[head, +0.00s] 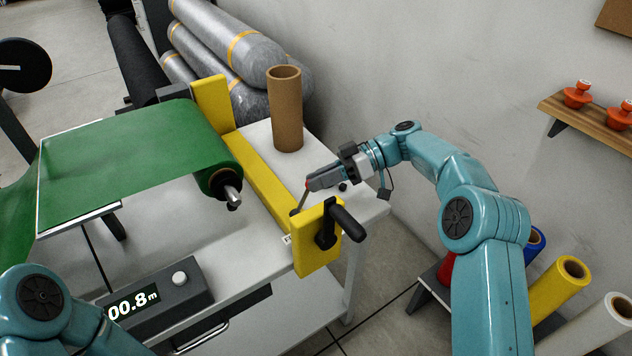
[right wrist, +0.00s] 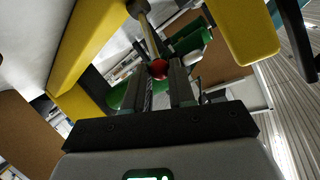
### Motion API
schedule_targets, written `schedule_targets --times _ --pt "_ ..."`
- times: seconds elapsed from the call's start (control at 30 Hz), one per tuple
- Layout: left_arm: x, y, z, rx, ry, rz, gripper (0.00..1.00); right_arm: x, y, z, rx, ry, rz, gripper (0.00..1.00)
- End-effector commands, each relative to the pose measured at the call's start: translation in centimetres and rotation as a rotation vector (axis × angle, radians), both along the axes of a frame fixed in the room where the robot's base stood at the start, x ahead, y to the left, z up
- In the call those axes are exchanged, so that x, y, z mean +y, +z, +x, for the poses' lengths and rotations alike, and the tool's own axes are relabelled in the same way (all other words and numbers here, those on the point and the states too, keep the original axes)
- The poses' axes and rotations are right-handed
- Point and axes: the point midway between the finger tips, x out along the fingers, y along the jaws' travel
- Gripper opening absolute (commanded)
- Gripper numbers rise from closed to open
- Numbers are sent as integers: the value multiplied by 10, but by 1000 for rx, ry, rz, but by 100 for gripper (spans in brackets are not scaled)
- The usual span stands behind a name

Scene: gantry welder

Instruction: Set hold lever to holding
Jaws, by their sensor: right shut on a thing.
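The hold lever (head: 300,203) is a thin metal rod on the yellow frame, near its front end block. It leans slightly right in the head view, and its red knob is mostly hidden by the fingers. In the right wrist view the red knob (right wrist: 158,69) sits between the two fingers, and the rod runs up to a pivot on the yellow frame. My right gripper (head: 311,183) is shut on the knob; it also shows in the right wrist view (right wrist: 161,90). My left arm shows at lower left; its gripper is out of view.
A black crank handle (head: 346,222) sticks out of the yellow end block (head: 317,240) close to my right gripper. A cardboard tube (head: 285,108) stands on the table behind. Green sheet (head: 125,150) and a counter box (head: 160,295) lie left. A wall shelf (head: 590,122) is at right.

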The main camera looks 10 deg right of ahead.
Motion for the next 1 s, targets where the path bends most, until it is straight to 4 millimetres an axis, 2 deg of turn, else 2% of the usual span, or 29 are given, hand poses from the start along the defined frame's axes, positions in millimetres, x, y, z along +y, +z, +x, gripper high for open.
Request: schedule_targets --times 0.57,0.6,0.67,1.0 --pt "0 -3 0 0 0 0 65 -2 -5 0 17 4 26 0" --pt "0 -3 0 0 0 0 65 -2 -5 0 17 5 25 34" --pt "0 -3 0 0 0 0 65 -2 -5 0 17 4 26 50" --pt "0 -3 0 0 0 0 65 -2 -2 0 12 3 26 50"
